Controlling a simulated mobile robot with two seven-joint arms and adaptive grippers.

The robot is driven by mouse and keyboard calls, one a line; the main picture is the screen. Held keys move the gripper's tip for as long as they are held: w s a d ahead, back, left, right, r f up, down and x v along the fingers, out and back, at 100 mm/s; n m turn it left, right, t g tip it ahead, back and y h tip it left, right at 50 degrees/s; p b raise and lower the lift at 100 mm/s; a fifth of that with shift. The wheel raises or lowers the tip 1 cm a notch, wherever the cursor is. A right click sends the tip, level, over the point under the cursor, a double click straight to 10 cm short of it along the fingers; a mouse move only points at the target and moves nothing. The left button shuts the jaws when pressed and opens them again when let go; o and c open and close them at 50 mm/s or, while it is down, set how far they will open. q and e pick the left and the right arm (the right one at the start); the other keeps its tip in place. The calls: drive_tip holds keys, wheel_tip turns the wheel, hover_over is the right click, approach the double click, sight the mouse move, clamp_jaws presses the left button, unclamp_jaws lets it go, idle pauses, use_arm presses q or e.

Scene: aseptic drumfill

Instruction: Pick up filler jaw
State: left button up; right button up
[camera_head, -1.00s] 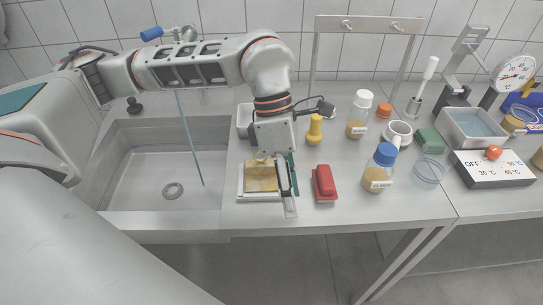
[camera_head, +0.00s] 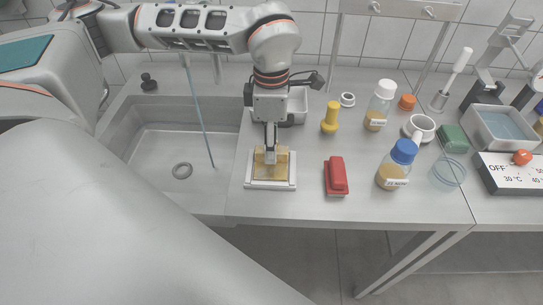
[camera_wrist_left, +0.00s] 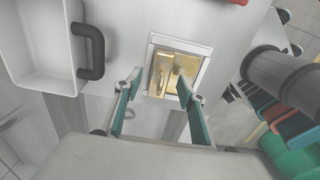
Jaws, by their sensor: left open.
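The filler jaw looks to be the brass-coloured block (camera_head: 260,172) in a white square tray (camera_head: 270,185) at the front left of the steel counter. It also shows in the wrist view (camera_wrist_left: 163,65), inside the white frame of the tray (camera_wrist_left: 206,50). My left gripper (camera_head: 270,160) points down over the block. In the wrist view its two fingers (camera_wrist_left: 158,82) stand apart on either side of the block's near part, with nothing held. I cannot tell whether the fingertips touch the block. The fingers hide part of the block in the head view. My right gripper does not show.
The sink (camera_head: 175,160) lies left of the tray. A red-handled brush (camera_head: 336,175), a blue-capped bottle (camera_head: 395,168) and a yellow object (camera_head: 331,118) stand to the right. A white bin (camera_wrist_left: 45,45) with a dark handle is close behind. The counter's front strip is clear.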

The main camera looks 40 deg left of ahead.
use_arm(q)
drive_tip(key=shift+f, duration=0.5)
clamp_jaws()
drive_tip(key=shift+w+r, duration=0.1)
drive_tip(key=shift+r, duration=0.05)
